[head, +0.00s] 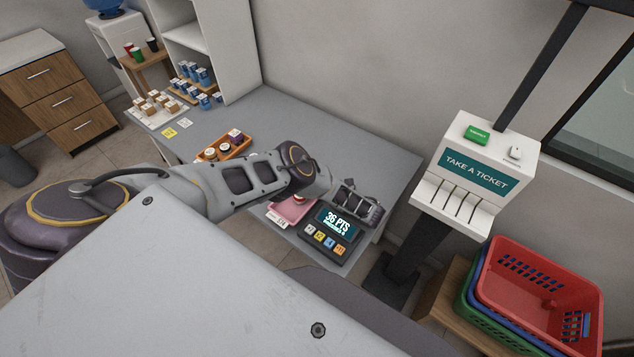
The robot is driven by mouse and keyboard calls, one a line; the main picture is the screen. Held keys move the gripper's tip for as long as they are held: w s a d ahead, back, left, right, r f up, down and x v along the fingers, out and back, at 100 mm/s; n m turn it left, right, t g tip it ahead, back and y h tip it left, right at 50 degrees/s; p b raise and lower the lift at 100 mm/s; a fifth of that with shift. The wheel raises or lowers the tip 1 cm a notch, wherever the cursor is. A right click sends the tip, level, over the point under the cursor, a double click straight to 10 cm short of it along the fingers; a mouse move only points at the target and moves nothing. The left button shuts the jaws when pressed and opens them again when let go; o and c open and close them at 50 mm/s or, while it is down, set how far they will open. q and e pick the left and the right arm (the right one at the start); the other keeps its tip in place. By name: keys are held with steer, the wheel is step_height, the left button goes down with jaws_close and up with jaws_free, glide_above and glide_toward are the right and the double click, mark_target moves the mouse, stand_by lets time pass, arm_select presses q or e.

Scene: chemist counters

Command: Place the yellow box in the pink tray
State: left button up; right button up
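The pink tray (287,213) lies on the grey counter, partly covered by my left arm. A small red-and-white item shows at the tray's upper edge, too small to make out. My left gripper (362,208) is just right of the tray, above the counter by the points display. Its fingers are small and dark, and I cannot tell whether they are open or hold anything. I see no yellow box; the arm may hide it. My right gripper is out of view.
The display with buttons (331,229) stands right of the tray. An orange tray (241,147) with jars sits behind my arm. Small boxes and blue cartons (196,73) stand far left. A ticket machine (475,172) and baskets (540,288) are at right. The counter's back middle is clear.

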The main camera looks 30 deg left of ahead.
arm_select(q)
steer(key=o, duration=1)
steer(key=shift+f, duration=0.1)
steer(key=shift+o, duration=0.2)
steer(key=shift+s+d+r+p, duration=0.1)
steer(key=shift+d+p, duration=0.05)
steer(key=shift+d, duration=0.45)
steer(key=shift+d+r+p, duration=0.1)
steer(key=shift+d+p, duration=0.05)
steer(key=shift+d, duration=0.4)
steer(key=shift+s+d, duration=0.2)
steer(key=shift+d, duration=2.25)
steer(key=shift+s+d, duration=0.15)
steer(key=shift+d, duration=2.25)
